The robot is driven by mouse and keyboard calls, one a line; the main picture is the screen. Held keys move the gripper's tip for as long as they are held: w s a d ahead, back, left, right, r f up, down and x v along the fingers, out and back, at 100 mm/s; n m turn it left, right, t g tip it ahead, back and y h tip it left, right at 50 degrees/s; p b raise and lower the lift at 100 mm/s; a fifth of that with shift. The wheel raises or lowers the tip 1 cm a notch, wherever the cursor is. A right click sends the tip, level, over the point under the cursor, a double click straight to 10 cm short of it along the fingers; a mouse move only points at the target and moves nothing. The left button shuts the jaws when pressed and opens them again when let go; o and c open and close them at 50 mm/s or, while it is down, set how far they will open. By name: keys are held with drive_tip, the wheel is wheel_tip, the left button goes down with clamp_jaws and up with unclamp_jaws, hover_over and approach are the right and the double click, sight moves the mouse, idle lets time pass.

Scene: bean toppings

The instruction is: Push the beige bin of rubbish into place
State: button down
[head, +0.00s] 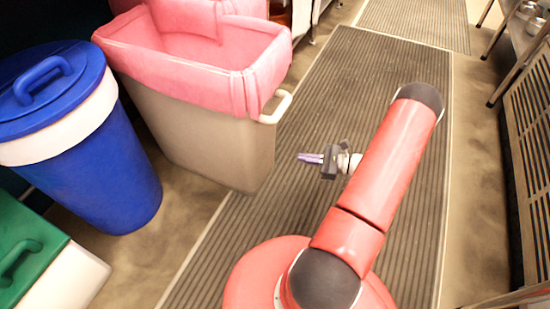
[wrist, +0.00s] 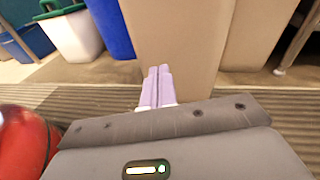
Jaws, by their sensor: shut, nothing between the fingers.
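The beige bin (head: 215,135) stands upright at the upper left of the head view, lined with a pink bag (head: 180,75) folded over its rim. A pale handle (head: 277,108) sticks out at its right end. Its near right corner overlaps the edge of the ribbed mat in the picture. My gripper (head: 311,158) is to the right of the bin, with its purple fingers closed together and pointing at it. In the wrist view the fingers (wrist: 157,86) point at the bin's beige wall (wrist: 180,35). A gap shows between fingertips and bin in the head view.
A blue lidded bin (head: 95,145) stands left of the beige bin, and a white bin with a green lid (head: 40,250) is at the lower left. A ribbed mat (head: 400,200) runs along the aisle. A slatted unit (head: 530,150) lines the right side.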

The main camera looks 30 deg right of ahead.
sight(267, 152)
wheel_tip(267, 152, down, 5)
drive_tip(key=s+d+m+t+h, duration=0.1)
drive_tip(key=d+m+t, duration=0.1)
drive_tip(key=m+t, duration=0.1)
drive_tip(key=x, duration=0.4)
drive_tip(key=b+x, duration=0.1)
drive_tip(key=x, duration=0.8)
drive_tip(key=shift+w+a+f+b, duration=0.2)
drive_tip(key=shift+w+f+b, duration=0.1)
drive_tip(key=shift+w, duration=0.1)
drive_tip(key=shift+r, duration=0.1)
